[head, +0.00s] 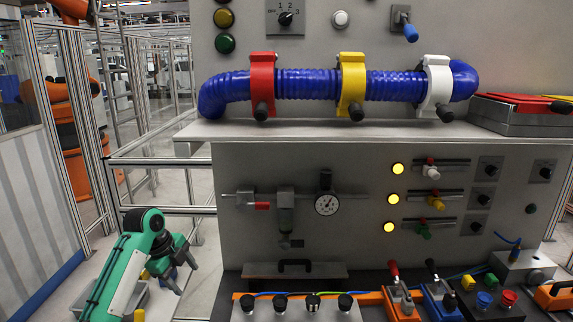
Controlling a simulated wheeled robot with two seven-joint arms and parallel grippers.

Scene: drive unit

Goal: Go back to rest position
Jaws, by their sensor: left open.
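My left arm, green and black, comes in at the lower left. Its dark left gripper (180,276) hangs at the left of the drive unit (380,165), over the floor side, apart from the panel. Its jaws are open, and I see nothing between them. My right gripper is not in this view.
A blue hose (310,84) runs along the upper shelf (350,130) under red, yellow and white clamps. Below are a gauge (327,204), lit yellow lamps and sliders. A front ledge holds levers, knobs and buttons. Metal fence posts (85,130) and orange robots (75,150) stand at left.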

